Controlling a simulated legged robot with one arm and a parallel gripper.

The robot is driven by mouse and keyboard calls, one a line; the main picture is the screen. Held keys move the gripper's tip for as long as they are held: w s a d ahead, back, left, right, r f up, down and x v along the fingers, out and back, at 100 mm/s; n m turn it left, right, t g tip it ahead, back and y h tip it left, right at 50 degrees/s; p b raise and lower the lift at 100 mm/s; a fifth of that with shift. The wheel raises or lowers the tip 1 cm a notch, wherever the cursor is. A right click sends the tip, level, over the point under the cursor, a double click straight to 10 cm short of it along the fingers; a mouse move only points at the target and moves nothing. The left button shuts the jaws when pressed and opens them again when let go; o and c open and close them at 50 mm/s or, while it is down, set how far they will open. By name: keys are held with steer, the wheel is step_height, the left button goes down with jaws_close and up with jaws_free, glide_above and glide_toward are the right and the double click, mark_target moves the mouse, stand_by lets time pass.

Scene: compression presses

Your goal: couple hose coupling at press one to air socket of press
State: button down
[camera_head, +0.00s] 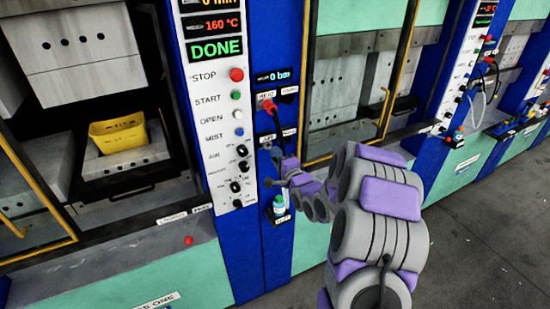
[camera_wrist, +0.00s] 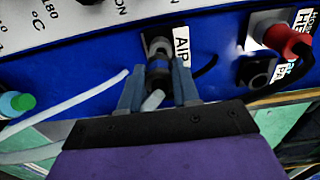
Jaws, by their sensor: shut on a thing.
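My gripper (camera_wrist: 158,85) is shut on the hose coupling (camera_wrist: 157,68), a dark grey piece with a pale hose (camera_wrist: 152,101) behind it. The coupling's front end is at the air socket (camera_wrist: 158,46), beside the AIR label on the blue panel, and looks in line with it. I cannot tell whether it is seated or just touching. In the head view my gripper (camera_head: 273,168) is at the blue column of the press, whose bar display (camera_head: 273,75) reads 0 bar. The coupling and socket are mostly hidden there.
A red plug (camera_head: 267,105) with a black cable sits above; it also shows in the wrist view (camera_wrist: 286,38). A green-capped bottle (camera_head: 279,206) stands below my gripper. The press (camera_head: 100,120) at left is open with a yellow part (camera_head: 118,134) inside. Floor at right is clear.

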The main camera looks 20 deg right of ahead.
steer(key=shift+d, duration=0.2)
steer(key=shift+a+r+p, duration=0.2)
steer(key=shift+a+p, duration=0.3)
steer(key=shift+a, duration=0.25)
steer(key=shift+d+f+p, duration=0.1)
steer(key=shift+d+p, duration=0.4)
steer(key=shift+d, duration=0.1)
stand_by(1.6)
steer(key=shift+a, duration=0.35)
stand_by(0.3)
steer(key=shift+w+d, duration=0.2)
steer(key=shift+w, duration=0.3)
steer(key=shift+w+p, duration=0.25)
steer(key=shift+p, duration=0.1)
